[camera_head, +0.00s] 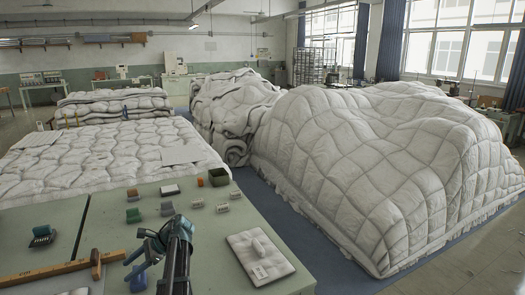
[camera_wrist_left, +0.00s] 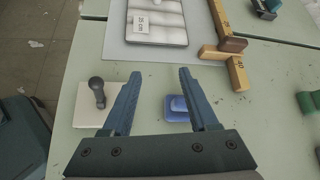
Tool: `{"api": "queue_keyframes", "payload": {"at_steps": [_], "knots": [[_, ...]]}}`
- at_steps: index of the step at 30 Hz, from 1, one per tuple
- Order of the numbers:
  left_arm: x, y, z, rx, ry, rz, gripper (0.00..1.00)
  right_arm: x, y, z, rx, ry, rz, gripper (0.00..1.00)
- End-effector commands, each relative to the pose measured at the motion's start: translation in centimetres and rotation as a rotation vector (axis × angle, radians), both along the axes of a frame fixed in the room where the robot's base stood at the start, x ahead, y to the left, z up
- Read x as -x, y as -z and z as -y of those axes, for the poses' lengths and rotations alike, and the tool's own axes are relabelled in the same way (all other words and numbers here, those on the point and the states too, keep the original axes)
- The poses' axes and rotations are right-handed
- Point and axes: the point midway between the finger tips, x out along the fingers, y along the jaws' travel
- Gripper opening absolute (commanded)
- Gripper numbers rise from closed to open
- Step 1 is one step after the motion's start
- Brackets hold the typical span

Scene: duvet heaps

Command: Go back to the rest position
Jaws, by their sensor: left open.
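My left gripper (camera_head: 150,246) is over the front of the pale green table, to the right of a wooden T-shaped ruler (camera_head: 60,268). In the left wrist view my left gripper (camera_wrist_left: 160,73) has its two blue fingers spread apart with nothing between the tips. A blue block (camera_wrist_left: 177,115) lies on the table partly behind the right finger. A pale plate with a dark knob (camera_wrist_left: 97,92) is beside the left finger. My right gripper is in neither view.
Large duvet heaps (camera_head: 370,165) stand to the right, across a strip of blue floor (camera_head: 290,215).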

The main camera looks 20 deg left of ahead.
Motion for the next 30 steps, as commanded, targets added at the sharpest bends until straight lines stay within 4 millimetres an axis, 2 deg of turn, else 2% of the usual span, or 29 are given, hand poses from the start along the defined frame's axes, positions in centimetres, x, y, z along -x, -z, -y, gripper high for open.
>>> {"api": "queue_keyframes", "payload": {"at_steps": [1, 5, 8, 9, 13, 15, 18, 21, 28, 30], "knots": [[-0.8, 0.6, 2.0, 0.005, 0.006, 0.046, 0.60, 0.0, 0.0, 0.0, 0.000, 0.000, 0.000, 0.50], [-3.4, 2.4, 7.7, 0.032, -0.004, 0.207, 0.60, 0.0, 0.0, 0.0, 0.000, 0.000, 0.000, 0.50], [-5.5, 4.2, 14.0, 0.082, -0.030, 0.361, 0.60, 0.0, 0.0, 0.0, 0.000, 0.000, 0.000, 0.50], [-6.3, 4.9, 16.8, 0.108, -0.048, 0.425, 0.60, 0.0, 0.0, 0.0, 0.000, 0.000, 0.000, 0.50], [-7.9, 6.8, 25.9, 0.212, -0.128, 0.605, 0.60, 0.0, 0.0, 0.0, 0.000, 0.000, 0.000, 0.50], [-8.2, 7.5, 30.6, 0.273, -0.182, 0.680, 0.60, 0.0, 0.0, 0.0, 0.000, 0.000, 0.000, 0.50], [-8.1, 8.2, 36.3, 0.354, -0.263, 0.756, 0.60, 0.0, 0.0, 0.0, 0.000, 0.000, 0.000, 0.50], [-7.6, 8.6, 41.1, 0.425, -0.340, 0.803, 0.60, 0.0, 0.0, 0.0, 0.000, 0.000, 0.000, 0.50], [-5.4, 8.9, 50.2, 0.565, -0.512, 0.848, 0.60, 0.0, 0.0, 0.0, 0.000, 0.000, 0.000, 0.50], [-5.2, 11.0, 51.7, 0.567, -0.484, 0.826, 0.60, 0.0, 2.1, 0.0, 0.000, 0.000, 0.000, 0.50]]}}
